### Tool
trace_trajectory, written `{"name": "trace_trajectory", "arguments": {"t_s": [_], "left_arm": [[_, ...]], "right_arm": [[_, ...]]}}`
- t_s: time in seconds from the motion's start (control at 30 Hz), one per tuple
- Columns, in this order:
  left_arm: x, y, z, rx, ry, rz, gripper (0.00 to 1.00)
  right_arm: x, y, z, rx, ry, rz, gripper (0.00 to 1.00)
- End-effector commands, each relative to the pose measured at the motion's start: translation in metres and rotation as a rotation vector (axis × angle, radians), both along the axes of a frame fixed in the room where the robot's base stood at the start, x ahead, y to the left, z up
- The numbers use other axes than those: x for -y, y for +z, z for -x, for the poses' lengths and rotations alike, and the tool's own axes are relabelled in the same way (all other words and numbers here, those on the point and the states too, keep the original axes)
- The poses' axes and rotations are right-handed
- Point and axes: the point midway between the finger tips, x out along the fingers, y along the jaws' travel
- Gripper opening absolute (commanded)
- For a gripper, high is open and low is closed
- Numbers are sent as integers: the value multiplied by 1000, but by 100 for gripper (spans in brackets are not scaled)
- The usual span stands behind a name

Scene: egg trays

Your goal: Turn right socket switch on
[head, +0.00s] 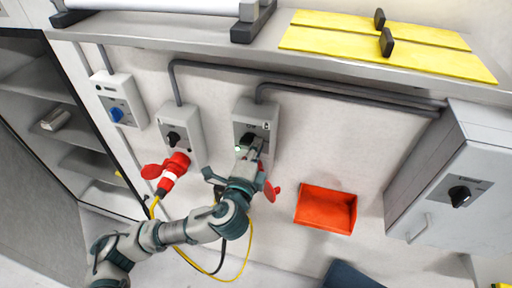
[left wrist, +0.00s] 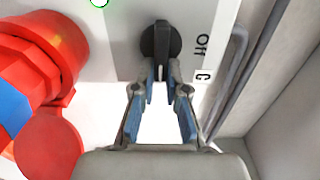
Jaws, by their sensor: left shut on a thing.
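The right socket (head: 268,108) is a grey wall box with a black rotary switch (left wrist: 160,35) on its front. In the left wrist view the switch's handle stands out from its round base. An "Off" label (left wrist: 202,45) is printed beside it. My left gripper (head: 250,153) is at this box. In the left wrist view its two fingertips (left wrist: 161,78) are closed around the end of the black handle. The box's red outlet (left wrist: 55,50) and red flap (head: 270,190) are beside and below the gripper, partly hidden by it in the head view. My right gripper is not in view.
An orange bin (head: 325,211) and a grey cabinet (head: 437,190) are on the right. A shelf (head: 200,38) and pipes run above.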

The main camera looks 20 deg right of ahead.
Motion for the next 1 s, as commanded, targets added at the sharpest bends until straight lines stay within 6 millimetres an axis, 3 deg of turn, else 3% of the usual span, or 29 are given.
{"name": "trace_trajectory", "arguments": {"t_s": [0.03,0.1,0.13,0.57,1.0], "left_arm": [[0,-3,-1,-5,1,-5,17],[0,-3,-1,-6,1,-5,35],[0,-3,-1,-5,1,-5,38],[-3,-1,5,-3,-1,-1,38],[-54,-2,78,-4,-2,-1,38]], "right_arm": [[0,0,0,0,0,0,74],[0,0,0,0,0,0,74],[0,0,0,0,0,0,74],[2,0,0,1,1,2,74],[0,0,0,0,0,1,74]]}}
